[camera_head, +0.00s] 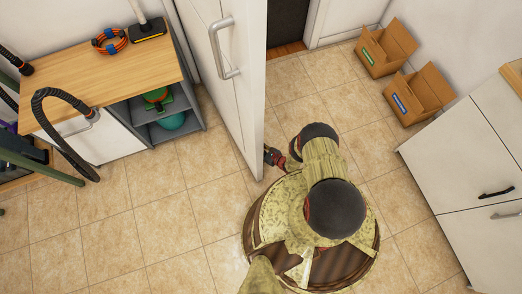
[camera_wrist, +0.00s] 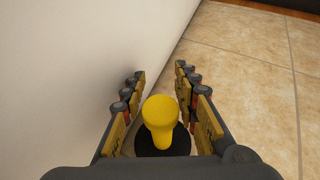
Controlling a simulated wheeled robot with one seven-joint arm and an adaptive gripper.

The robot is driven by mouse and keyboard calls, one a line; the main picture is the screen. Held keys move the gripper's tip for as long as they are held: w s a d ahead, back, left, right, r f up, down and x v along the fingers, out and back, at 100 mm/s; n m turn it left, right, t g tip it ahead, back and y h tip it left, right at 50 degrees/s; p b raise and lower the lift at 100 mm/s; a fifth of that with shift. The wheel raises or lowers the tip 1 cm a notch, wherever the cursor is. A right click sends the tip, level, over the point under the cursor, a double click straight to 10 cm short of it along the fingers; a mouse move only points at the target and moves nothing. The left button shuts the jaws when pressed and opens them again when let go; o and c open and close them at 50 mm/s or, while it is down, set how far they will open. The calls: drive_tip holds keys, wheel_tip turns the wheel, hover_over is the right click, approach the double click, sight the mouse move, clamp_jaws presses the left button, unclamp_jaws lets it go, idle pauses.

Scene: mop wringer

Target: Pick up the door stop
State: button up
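The door stop (camera_wrist: 160,120) shows in the wrist view as a yellow knob-topped post on a round black base, close to the white door panel (camera_wrist: 75,60). My gripper (camera_wrist: 160,72) is open, with one finger on each side of the yellow post. Gaps show between the post and both fingers, and nothing is held. Whether the black base touches the floor is hard to tell. In the head view my gripper (camera_head: 274,157) is low beside the edge of the open white door (camera_head: 236,80), and the door stop is hidden there.
A wooden-topped workbench (camera_head: 110,75) with an orange cable coil (camera_head: 110,41) and a black hose (camera_head: 60,95) stands at left. Two open cardboard boxes (camera_head: 386,48) (camera_head: 420,93) are on the floor at upper right. White cabinets (camera_head: 465,155) line the right. Tiled floor (camera_head: 150,220) is clear at left.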

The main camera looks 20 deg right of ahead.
drive_tip(key=shift+c, duration=0.8)
clamp_jaws()
